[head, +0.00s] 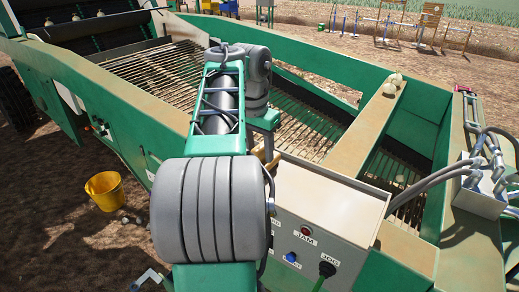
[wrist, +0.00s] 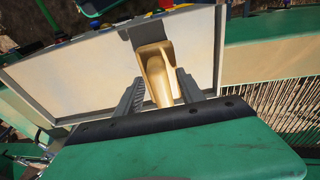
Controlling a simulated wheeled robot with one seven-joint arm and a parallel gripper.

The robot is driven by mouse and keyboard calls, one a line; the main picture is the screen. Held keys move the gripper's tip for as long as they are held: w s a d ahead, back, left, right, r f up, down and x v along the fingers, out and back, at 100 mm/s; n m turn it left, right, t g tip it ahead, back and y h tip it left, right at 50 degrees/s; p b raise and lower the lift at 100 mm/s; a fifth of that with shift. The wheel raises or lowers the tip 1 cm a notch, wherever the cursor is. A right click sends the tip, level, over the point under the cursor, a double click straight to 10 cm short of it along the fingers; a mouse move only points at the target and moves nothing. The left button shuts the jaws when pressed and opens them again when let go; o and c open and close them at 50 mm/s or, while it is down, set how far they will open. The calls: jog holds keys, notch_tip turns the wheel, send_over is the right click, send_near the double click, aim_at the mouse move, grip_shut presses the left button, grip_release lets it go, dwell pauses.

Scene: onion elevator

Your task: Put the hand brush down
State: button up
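The hand brush (wrist: 157,75) shows in the wrist view as a tan, elongated body, with its wide end away from my palm. It lies between the two grey fingers of my gripper (wrist: 160,78), over the pale top of the control box (wrist: 85,70). The fingers stand apart on either side of it. I cannot tell whether they press on it, or whether it rests on the box. In the head view my gripper (head: 269,150) is low at the box's back left corner, largely hidden by my arm. A small yellowish part of the brush (head: 273,161) shows there.
The control box (head: 325,205) has buttons and a cable on its front. Green machine walls and slatted belts (head: 300,125) lie behind. Onions (head: 390,87) sit on a beam. A yellow bucket (head: 105,190) stands on the ground.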

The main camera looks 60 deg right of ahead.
notch_tip(320, 180, up, 12)
jog(key=a+p, duration=0.2)
jog(key=p, duration=0.8)
jog(key=w+a+f+n+t+h, duration=0.1)
jog(key=w+a+f+n, duration=0.2)
jog(key=w+a+n, duration=0.55)
jog(key=w+a+f+n+t, duration=0.1)
jog(key=w+a+f+n, duration=0.15)
jog(key=w+a, duration=0.65)
jog(key=s+a+f+n+t+y, duration=0.1)
jog(key=s+a+f+n, duration=0.1)
jog(key=a, duration=0.9)
jog(key=s+a+f+n+t+y, duration=0.1)
jog(key=a+f+n, duration=0.4)
jog(key=a, duration=0.7)
jog(key=shift+s+f+n+t+y, duration=0.2)
jog(key=shift+s+n+t+y, duration=0.25)
jog(key=shift+n, duration=0.45)
jog(key=shift+c, duration=0.5)
